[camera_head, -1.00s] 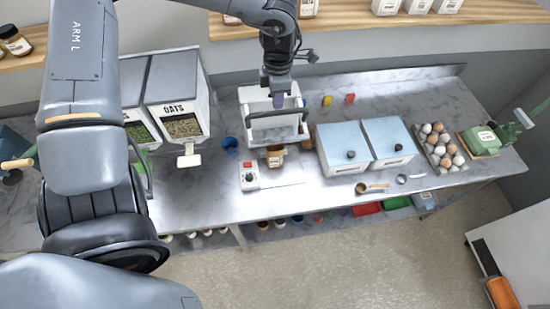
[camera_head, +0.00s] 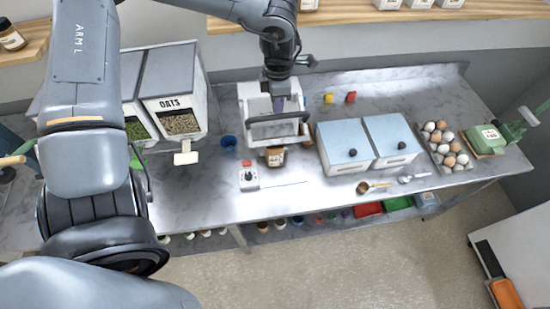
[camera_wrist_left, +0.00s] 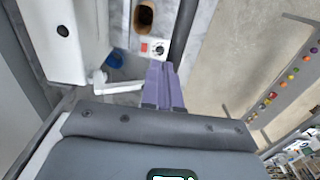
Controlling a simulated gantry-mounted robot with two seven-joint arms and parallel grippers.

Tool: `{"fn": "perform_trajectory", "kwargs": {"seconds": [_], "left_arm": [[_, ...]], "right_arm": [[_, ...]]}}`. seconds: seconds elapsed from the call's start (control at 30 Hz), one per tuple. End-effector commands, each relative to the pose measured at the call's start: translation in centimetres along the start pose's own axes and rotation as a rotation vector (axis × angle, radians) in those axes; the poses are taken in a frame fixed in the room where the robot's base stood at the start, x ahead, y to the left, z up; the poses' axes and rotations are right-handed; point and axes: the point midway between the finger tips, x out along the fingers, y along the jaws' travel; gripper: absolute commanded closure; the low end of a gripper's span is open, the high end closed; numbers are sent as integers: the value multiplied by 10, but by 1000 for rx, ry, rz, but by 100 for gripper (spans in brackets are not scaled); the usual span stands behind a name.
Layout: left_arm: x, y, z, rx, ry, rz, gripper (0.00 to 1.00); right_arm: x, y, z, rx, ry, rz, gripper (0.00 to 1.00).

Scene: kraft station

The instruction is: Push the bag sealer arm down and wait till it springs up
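The dark bar also shows in the left wrist view (camera_wrist_left: 185,28). My left gripper (camera_head: 280,103) points down at the bar from above. In the left wrist view its purple fingers (camera_wrist_left: 164,82) are together, with their tips at the bar; nothing shows between them. I cannot tell how firmly they touch it. My right gripper is not in view.
A blue cup (camera_head: 228,142) and the oats dispenser (camera_head: 173,100) are to the left. Two blue-lidded bins (camera_head: 345,142) are close on the right. The front counter edge is mostly clear.

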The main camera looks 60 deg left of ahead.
Motion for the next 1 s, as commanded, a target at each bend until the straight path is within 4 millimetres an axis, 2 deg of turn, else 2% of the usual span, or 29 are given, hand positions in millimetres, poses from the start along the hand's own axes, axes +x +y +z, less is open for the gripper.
{"fn": "perform_trajectory", "kwargs": {"seconds": [0.2,0.67,1.0], "left_arm": [[11,0,0,0,1,0,100],[12,0,0,0,1,-1,100],[22,-7,0,1,1,-1,100]], "right_arm": [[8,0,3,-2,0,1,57],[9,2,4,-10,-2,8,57],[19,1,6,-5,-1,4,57]]}}
